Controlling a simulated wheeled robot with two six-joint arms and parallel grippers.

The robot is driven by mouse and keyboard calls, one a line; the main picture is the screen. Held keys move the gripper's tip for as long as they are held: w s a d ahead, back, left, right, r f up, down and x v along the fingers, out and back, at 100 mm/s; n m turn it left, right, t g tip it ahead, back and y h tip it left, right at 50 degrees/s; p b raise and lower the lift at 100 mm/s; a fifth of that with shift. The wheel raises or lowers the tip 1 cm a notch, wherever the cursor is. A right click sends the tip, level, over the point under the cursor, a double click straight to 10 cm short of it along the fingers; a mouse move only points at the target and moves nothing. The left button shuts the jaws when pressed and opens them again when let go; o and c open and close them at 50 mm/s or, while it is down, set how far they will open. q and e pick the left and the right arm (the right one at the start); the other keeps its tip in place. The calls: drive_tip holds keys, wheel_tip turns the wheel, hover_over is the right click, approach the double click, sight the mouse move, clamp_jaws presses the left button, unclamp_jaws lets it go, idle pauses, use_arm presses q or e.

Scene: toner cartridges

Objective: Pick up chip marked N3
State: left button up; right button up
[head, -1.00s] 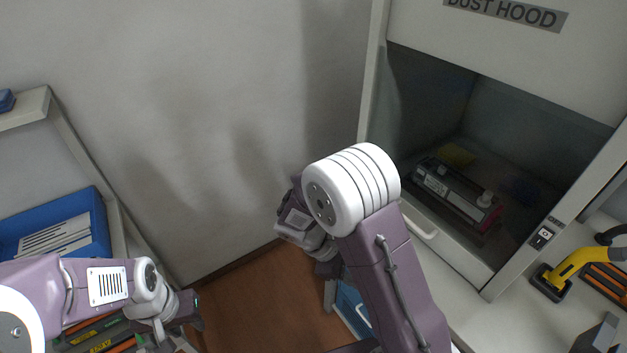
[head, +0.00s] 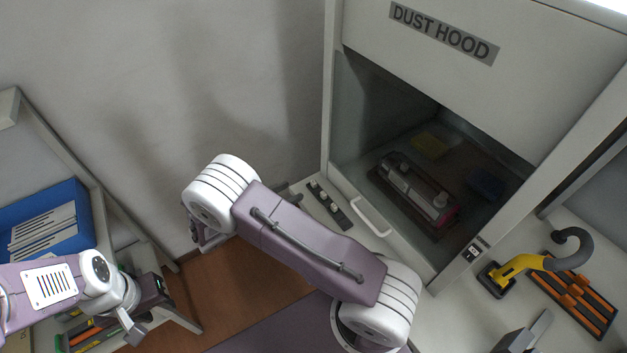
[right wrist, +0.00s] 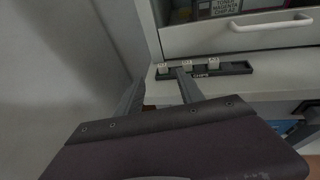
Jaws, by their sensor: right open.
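A dark chip strip (right wrist: 238,69) labelled CHIPS lies on the ledge in front of the dust hood, and also shows in the head view (head: 338,215). It holds a left chip (right wrist: 163,69), a middle chip (right wrist: 187,69) and a right chip (right wrist: 213,64), pale and small. Their markings are too small to read surely; the right one may be N3. My right gripper (right wrist: 160,77) is open and empty, its fingertips short of the strip's left part. The head view mostly hides it behind my arm. My left gripper (head: 145,308) is at lower left, its jaws unclear.
The dust hood (head: 350,120) stands at right with a toner cartridge (head: 415,190) inside and a white handle (head: 370,217) below its opening. A blue bin (head: 75,200) is at left, and a wall is behind.

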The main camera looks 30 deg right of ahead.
sight(312, 183)
drive_tip(key=p+x, duration=0.1)
drive_tip(key=x, duration=0.7)
drive_tip(key=shift+s+d+f, duration=0.15)
drive_tip(key=shift+d+f, duration=0.05)
drive_tip(key=shift+a, duration=0.1)
clamp_jaws()
